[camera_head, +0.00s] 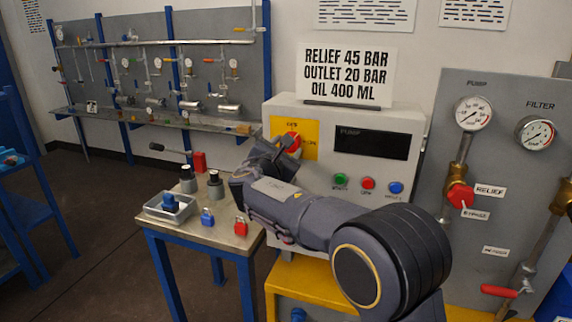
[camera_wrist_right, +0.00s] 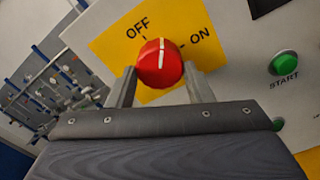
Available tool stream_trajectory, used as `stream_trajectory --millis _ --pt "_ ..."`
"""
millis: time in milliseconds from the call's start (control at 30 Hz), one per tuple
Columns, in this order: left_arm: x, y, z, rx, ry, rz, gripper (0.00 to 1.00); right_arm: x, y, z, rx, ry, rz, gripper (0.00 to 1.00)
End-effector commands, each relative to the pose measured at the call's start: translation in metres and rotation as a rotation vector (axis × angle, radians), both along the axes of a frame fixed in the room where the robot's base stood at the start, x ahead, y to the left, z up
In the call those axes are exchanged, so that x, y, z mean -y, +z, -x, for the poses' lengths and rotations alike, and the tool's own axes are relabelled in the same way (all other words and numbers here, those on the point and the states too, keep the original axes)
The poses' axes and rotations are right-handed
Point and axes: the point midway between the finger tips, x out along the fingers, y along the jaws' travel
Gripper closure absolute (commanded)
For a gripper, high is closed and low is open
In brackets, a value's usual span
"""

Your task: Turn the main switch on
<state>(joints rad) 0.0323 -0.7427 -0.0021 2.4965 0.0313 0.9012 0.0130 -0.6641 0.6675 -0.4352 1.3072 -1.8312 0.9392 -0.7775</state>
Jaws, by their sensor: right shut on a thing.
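The main switch is a round red knob (camera_wrist_right: 160,64) with a white line, on a yellow plate (camera_wrist_right: 112,45) marked OFF and ON. In the right wrist view the white line points up, between the OFF and ON labels. My right gripper (camera_wrist_right: 160,82) has one finger on each side of the knob and is shut on it. In the head view the red knob (camera_head: 290,139) shows just above my right gripper (camera_head: 275,158), whose arm hides part of the yellow plate. My left gripper is not in view.
Right of the plate are a dark PUMP display (camera_head: 371,143) and green (camera_head: 341,180), red (camera_head: 367,183) and blue (camera_head: 396,187) buttons. A small table (camera_head: 190,232) at left holds a tray, padlocks and dark-topped cylinders. A gauge panel (camera_head: 500,130) stands at right.

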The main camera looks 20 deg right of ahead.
Motion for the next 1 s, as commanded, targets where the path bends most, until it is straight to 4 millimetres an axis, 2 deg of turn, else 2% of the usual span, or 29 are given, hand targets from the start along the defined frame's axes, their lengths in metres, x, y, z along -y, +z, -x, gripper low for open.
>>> stream_trajectory --millis 33,500,800,1000 --pt "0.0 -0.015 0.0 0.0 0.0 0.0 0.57 -0.001 -0.007 0.0 0.027 0.001 -0.037 0.76" --pt "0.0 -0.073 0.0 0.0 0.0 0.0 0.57 -0.002 -0.005 -0.001 0.276 0.001 -0.407 0.76" --pt "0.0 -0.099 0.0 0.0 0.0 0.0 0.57 -0.002 -0.002 -0.001 0.41 -0.001 -0.609 0.76" --pt "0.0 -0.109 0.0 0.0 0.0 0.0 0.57 -0.002 -0.001 -0.001 0.471 -0.001 -0.7 0.76"
